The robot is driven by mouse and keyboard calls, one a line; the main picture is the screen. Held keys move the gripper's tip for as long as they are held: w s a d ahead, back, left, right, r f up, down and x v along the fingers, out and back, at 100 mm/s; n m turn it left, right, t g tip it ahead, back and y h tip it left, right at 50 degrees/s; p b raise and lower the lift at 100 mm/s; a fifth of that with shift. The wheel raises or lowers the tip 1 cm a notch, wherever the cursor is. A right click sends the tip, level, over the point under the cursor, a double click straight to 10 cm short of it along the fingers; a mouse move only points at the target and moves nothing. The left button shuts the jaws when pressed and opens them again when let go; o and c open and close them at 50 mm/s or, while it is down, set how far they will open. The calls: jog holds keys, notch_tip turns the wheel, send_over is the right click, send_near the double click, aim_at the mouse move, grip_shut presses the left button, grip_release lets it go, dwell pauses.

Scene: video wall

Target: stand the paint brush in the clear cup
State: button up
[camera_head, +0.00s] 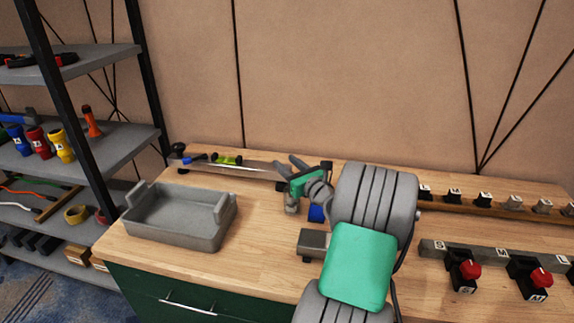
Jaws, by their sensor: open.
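I cannot make out the paint brush or the clear cup in the head view; they may be hidden behind my arm or among the items at the back. My gripper (292,188) is over the back middle of the wooden workbench (265,235). It is open, and I see nothing held in it, though its fingers are small and partly covered by its own green and grey parts. A small blue object (316,213) shows just below and right of it, partly hidden by my arm.
A grey tray (180,222) stands on the bench at left. Long tools (225,160) lie along the back edge. A grey block (313,241) sits beside my arm. Labelled racks (490,256) with red-knobbed items are at right. A shelf unit (110,145) stands at far left.

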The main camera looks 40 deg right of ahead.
jog(key=s+a, duration=0.1)
jog(key=s, duration=0.6)
jog(key=shift+s, duration=0.4)
dwell(0.4)
